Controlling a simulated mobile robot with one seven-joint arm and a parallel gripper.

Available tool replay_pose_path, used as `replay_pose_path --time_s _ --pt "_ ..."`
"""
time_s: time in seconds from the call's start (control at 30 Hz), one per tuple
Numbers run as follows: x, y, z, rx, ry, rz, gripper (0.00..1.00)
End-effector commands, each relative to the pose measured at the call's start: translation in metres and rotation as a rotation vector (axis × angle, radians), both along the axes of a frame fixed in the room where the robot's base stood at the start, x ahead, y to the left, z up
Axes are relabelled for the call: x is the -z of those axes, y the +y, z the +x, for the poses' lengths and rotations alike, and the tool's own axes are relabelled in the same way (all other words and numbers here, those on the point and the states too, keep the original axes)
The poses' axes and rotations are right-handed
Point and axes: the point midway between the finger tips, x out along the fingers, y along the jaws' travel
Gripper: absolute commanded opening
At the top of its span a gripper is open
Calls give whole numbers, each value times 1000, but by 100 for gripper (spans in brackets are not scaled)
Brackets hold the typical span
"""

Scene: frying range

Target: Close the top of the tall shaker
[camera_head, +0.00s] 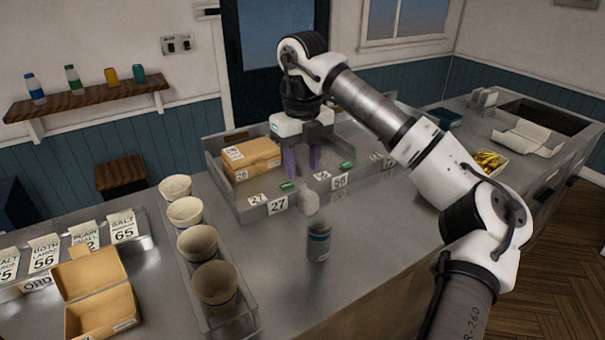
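The tall shaker (318,244) is a grey cylinder with a blue band, standing upright on the steel counter near its front edge. A pale rounded piece, which looks like its top (308,203), stands up at the back of the rim, so the shaker appears open. My gripper (302,168) has two purple fingers pointing down with a gap between them. It is open, seems empty, and is above and behind the shaker, over the tray area, apart from the shaker.
A steel tray (250,216) with numbered tags and a closed carton (250,158) lies behind the shaker. A rack of paper cups (215,285) stands to the left, with an open carton (100,318) beyond it. The counter right of the shaker is clear.

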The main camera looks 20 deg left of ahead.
Motion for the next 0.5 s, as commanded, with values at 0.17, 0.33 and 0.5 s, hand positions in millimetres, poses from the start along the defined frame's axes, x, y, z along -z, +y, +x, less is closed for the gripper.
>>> replay_pose_path --time_s 0.17,0.33,0.5 --pt "25 0 0 0 3 1 40" --pt "39 0 0 0 2 1 40" --pt "41 0 0 0 0 1 40"
